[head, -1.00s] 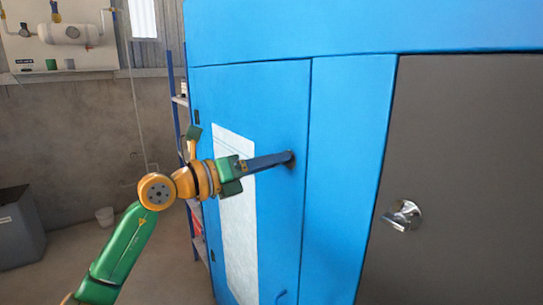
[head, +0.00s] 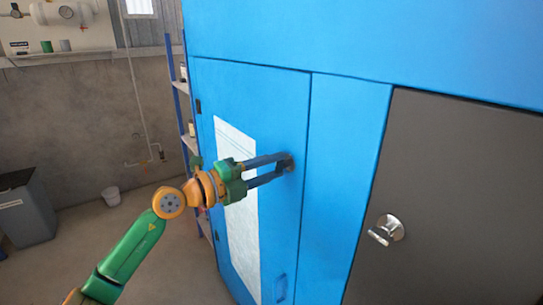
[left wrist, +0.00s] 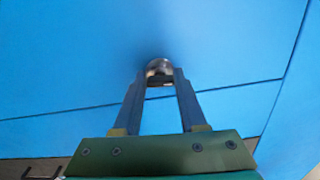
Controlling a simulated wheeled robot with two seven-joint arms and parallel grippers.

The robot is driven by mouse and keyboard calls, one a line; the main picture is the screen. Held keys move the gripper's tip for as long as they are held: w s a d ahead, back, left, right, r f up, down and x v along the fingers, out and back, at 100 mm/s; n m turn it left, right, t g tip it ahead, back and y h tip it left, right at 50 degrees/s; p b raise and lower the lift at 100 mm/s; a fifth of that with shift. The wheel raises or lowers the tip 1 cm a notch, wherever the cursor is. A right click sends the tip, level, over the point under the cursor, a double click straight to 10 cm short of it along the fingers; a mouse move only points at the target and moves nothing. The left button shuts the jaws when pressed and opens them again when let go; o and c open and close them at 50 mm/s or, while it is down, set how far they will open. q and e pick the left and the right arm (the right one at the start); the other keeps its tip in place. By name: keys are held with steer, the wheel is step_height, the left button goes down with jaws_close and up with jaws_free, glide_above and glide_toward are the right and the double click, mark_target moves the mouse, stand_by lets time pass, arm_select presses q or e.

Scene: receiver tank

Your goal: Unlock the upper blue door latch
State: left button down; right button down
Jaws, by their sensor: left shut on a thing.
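The upper latch (head: 285,162) is a small dark metal knob on the blue door (head: 255,95), near the door's right edge. In the left wrist view the latch (left wrist: 159,69) shows as a rounded metal piece between the fingertips. My left gripper (head: 281,165) reaches in from the left, its two long dark fingers shut on the latch. The fingertips hide part of the latch. The blue door is flush with the panel beside it. My right gripper is not in view.
A grey door (head: 450,190) with a silver knob (head: 386,230) is to the right. A white sheet (head: 238,200) is on the blue door, and a lower handle (head: 281,288) sits below. Shelving (head: 181,105) and a bin (head: 27,216) stand at the left.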

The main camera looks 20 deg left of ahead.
arm_select(q)
steer(key=shift+n+p, duration=0.5)
steer(key=shift+p, duration=0.05)
steer(key=shift+c, duration=2.3)
jaws_free()
steer(key=b+v, duration=0.4)
steer(key=v, duration=0.3)
